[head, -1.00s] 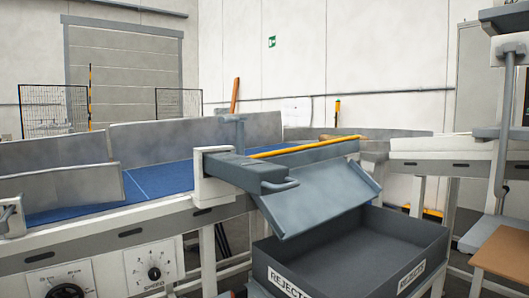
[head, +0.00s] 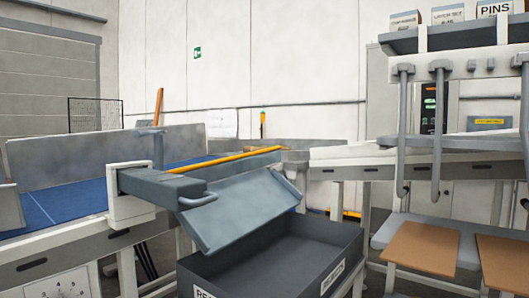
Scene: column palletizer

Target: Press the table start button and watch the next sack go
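No start button can be made out for certain. A control panel with a dial (head: 70,288) shows at the lower left edge on the front of the conveyor table, partly cut off. The blue conveyor belt (head: 80,196) runs along the left between grey side guards, and no sack shows on it. A dark cabinet panel with small green lights (head: 430,106) stands at the back right, partly behind hanging grey hooks. Neither of my grippers is in view.
A grey tilted chute (head: 240,212) leads down over a dark reject bin (head: 305,262). A yellow bar (head: 225,160) lies across the table. A shelf with labelled boxes (head: 448,14) hangs at the upper right. Brown boards (head: 420,247) lie at the lower right.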

